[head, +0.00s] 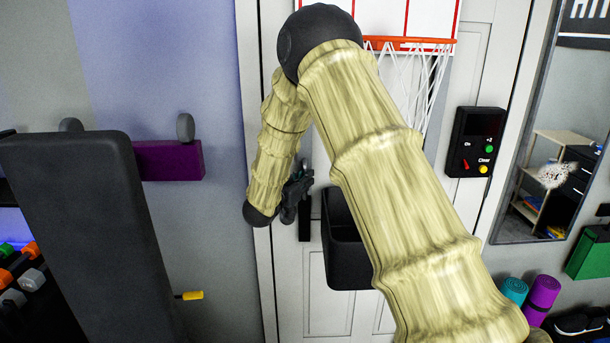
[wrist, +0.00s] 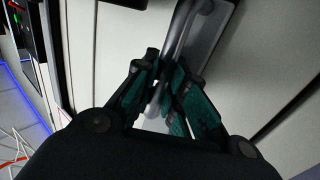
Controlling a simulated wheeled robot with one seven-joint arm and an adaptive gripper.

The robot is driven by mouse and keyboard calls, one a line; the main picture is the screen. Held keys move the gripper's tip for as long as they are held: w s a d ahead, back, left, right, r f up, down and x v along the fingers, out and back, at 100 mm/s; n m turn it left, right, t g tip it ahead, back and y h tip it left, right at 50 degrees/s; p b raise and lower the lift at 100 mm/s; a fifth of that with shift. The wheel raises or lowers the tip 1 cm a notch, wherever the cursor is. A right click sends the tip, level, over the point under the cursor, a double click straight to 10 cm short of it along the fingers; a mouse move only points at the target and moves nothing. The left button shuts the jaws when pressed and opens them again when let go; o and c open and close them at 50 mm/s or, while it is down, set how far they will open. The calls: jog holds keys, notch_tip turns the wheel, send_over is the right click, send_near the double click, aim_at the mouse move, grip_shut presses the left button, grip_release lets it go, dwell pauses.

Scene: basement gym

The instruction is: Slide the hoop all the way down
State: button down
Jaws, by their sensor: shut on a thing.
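The hoop has an orange rim (head: 420,42) with a white net (head: 425,85) below it, on a white backboard (head: 425,14) with red lines in front of a white door (head: 470,35). The rim also shows at the lower left edge of the wrist view (wrist: 14,162). My gripper (head: 303,185) is low and left of the hoop, apart from it, at the door's left side. In the wrist view my gripper (wrist: 163,88) is shut on a grey door handle (wrist: 188,22). My arm hides the left part of the rim and net.
A black score box (head: 476,141) with buttons is right of the net. A black bin (head: 345,265) is at the door behind my arm. A dark padded bench (head: 85,210) stands left. A mirror (head: 545,150) and rolled mats (head: 541,296) are at the right.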

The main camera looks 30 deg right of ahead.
notch_tip(320, 180, down, 19)
jog(key=b, duration=0.8)
jog(key=shift+s+f+b, duration=0.1)
jog(key=shift+f+b, duration=0.05)
jog(key=shift+b, duration=0.15)
jog(key=c, duration=1.7)
grip_release()
jog(key=shift+f, duration=0.15)
jog(key=v, duration=1.2)
